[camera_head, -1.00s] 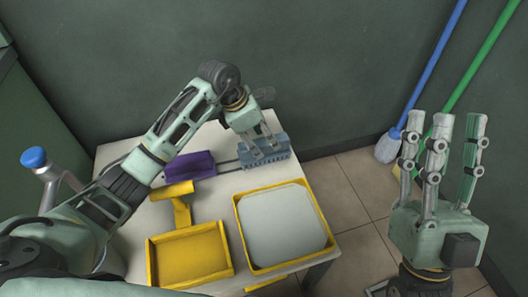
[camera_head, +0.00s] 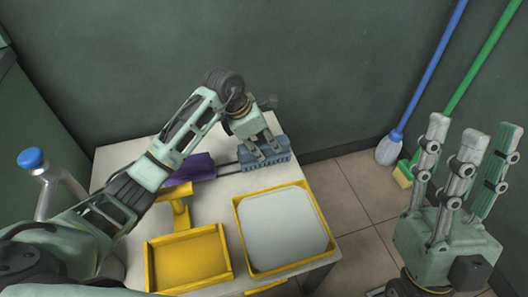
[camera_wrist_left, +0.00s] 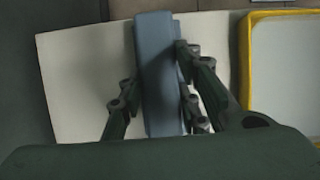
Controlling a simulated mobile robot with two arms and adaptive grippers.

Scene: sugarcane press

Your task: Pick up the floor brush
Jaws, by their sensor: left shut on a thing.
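The blue-grey floor brush (camera_head: 265,155), a long block with a toothed lower edge, is at the table's back right edge. My left gripper (camera_head: 264,150) is over it from above, its fingers shut on the block. The left wrist view shows the brush (camera_wrist_left: 156,70) as a long bar between my left fingers (camera_wrist_left: 158,98), one on its left side and two on its right. I cannot tell whether the brush touches the table. My right gripper (camera_head: 465,175) is empty, away to the right, with its fingers apart and pointing up.
The white table (camera_head: 225,190) holds a purple object (camera_head: 195,167), a yellow dustpan-like tray (camera_head: 190,288) and a yellow-rimmed tray (camera_head: 243,232). A blue-handled mop (camera_head: 389,150) and a green-handled broom (camera_head: 402,176) lean by the wall at right. Tiled floor lies between.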

